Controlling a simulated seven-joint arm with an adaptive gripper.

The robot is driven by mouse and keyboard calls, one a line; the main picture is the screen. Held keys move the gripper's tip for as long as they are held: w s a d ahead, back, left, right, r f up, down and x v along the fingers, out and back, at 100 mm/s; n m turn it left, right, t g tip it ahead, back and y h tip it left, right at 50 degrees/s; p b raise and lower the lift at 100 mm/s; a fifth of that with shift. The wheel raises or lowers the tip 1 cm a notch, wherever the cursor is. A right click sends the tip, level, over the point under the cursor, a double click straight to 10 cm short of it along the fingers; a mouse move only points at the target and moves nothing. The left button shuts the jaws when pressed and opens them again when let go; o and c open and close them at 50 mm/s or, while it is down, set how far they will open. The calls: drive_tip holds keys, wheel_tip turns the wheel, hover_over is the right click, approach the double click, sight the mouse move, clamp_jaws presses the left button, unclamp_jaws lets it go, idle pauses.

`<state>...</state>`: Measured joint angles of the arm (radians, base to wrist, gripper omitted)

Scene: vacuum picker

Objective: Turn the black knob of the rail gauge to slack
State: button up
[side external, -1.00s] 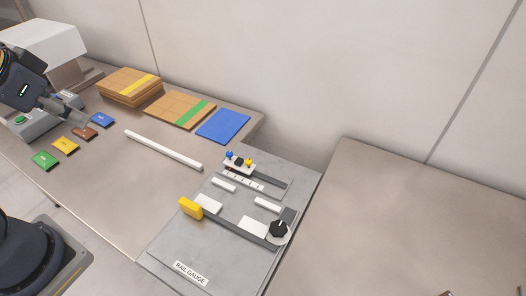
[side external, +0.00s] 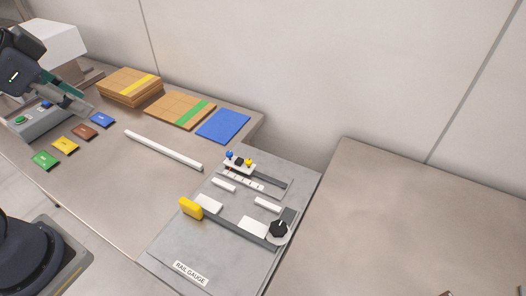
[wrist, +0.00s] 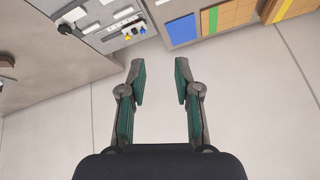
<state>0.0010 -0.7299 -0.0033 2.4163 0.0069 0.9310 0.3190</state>
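The rail gauge (side external: 160,262) is a grey plate at the right end of the bench. Its black knob (side external: 278,229) sits on a white round dial at the plate's right side. A yellow block (side external: 190,208) stands at the other end of the dark rail. In the wrist view the black knob (wrist: 65,28) shows at the upper left, on the gauge. My gripper (wrist: 160,82) is open with nothing between its teal-padded fingers. In the side view it (side external: 84,108) hangs at the far left, well away from the gauge.
A white bar (side external: 162,150) lies between my gripper and the gauge. A blue mat (side external: 223,125) and stacked brown boards (side external: 130,84) lie along the back. Several small coloured cards (side external: 66,145) lie at the left. A control box with a green button (side external: 20,120) is close to my gripper.

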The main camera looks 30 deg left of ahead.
drive_tip(key=o, duration=0.3)
drive_tip(key=w+d+r+m, duration=0.1)
drive_tip(key=w+r+m, duration=0.1)
drive_tip(key=w+m, duration=0.1)
drive_tip(key=w+d+r+m, duration=0.1)
drive_tip(key=w+m, duration=0.1)
drive_tip(key=shift+w+d, duration=0.1)
drive_tip(key=shift+d, duration=0.2)
drive_tip(key=shift+o, duration=1.4)
drive_tip(key=w+d+m+g+h, duration=0.1)
drive_tip(key=w+d+m, duration=0.3)
drive_tip(key=w+d, duration=0.1)
drive_tip(key=shift+w+d+m, duration=0.15)
drive_tip(key=shift+w+m, duration=0.1)
drive_tip(key=shift+m, duration=0.05)
drive_tip(key=m+g, duration=0.5)
drive_tip(key=m, duration=0.5)
hover_over(279, 227)
wheel_tip(279, 227, down, 18)
drive_tip(key=shift+y, duration=0.4)
wheel_tip(279, 227, down, 16)
drive_tip(key=shift+f, duration=0.1)
drive_tip(key=shift+c, duration=0.3)
drive_tip(key=c, duration=1.1)
